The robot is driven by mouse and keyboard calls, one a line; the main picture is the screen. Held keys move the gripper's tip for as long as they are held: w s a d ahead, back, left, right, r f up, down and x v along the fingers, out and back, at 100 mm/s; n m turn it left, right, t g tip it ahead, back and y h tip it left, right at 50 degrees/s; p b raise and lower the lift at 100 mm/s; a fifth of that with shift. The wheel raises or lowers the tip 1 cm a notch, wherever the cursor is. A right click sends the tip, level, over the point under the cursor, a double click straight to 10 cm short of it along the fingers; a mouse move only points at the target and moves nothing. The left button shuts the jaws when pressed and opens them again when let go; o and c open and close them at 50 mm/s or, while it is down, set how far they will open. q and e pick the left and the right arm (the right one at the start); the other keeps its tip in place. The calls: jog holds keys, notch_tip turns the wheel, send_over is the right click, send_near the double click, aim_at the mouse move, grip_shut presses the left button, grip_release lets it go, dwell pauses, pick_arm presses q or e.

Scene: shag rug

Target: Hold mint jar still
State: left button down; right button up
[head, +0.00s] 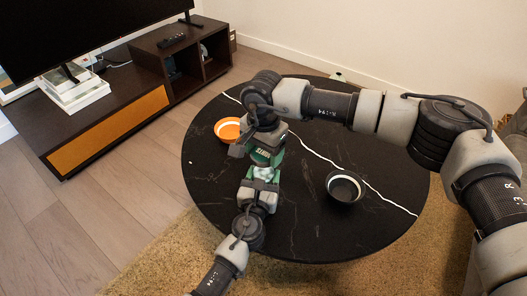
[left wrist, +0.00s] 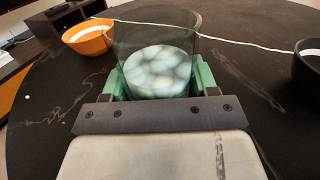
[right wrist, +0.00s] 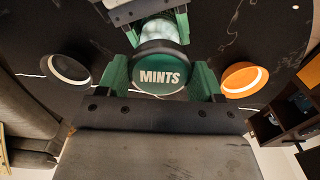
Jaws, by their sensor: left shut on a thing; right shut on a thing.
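The mint jar (head: 265,172) is clear glass with white mints inside, over the black round table. In the left wrist view the jar (left wrist: 160,70) sits between the green fingers of my left gripper (left wrist: 160,85), which is shut on its body. My right gripper (right wrist: 162,80) is shut on the round green lid (right wrist: 160,78) marked MINTS, above the jar. The lid hides part of the jar in the right wrist view. No lid shows in the left wrist view. I cannot tell whether lid and glass touch.
On the black round table (head: 310,235) stand an orange bowl (head: 228,128) at the left and a black bowl (head: 345,187) at the right. A low TV cabinet (head: 110,120) is at the upper left. The table's front right is clear.

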aim_at(264, 153)
jog(key=shift+r, duration=0.1)
jog(key=shift+r, duration=2)
pick_arm(q)
jog(key=shift+c, duration=1)
grip_release()
